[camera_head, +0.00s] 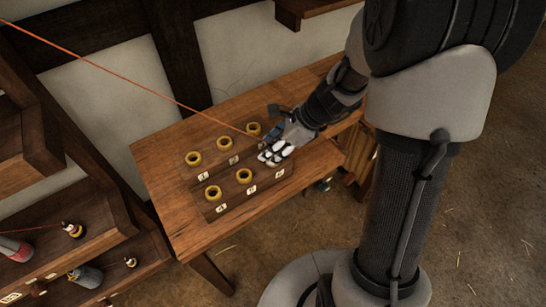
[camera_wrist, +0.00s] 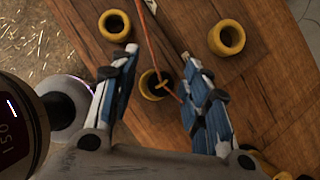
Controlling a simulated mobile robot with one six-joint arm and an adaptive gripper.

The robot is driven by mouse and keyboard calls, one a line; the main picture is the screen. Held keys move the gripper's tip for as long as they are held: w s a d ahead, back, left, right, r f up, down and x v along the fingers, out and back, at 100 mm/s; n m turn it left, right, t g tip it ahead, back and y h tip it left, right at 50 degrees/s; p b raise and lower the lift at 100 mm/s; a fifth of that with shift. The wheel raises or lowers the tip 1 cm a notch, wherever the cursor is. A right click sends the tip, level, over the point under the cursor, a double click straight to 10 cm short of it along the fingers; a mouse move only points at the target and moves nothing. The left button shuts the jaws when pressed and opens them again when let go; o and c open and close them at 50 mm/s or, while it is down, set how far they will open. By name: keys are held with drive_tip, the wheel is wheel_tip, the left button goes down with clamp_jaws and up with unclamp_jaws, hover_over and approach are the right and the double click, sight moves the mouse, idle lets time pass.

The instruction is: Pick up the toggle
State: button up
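The toggle (camera_wrist: 163,86) looks like a small yellowish crosspiece on an orange cord (camera_wrist: 148,42) in the wrist view. It appears over the opening of a yellow ring (camera_wrist: 147,90), between my fingers; I cannot tell whether it touches the ring. My gripper (camera_wrist: 159,58) is open, one blue-and-white finger on each side of the toggle. In the head view my gripper (camera_head: 272,156) is low over the right part of the wooden board and hides the toggle. The orange cord (camera_head: 130,82) runs from the upper left down to the gripper.
More yellow rings (camera_head: 194,158) stand on the wooden table (camera_head: 160,150) with numbered tags (camera_head: 222,208). In the wrist view, rings stand at upper left (camera_wrist: 114,25) and upper right (camera_wrist: 227,38).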

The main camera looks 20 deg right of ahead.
clamp_jaws()
idle(0.3)
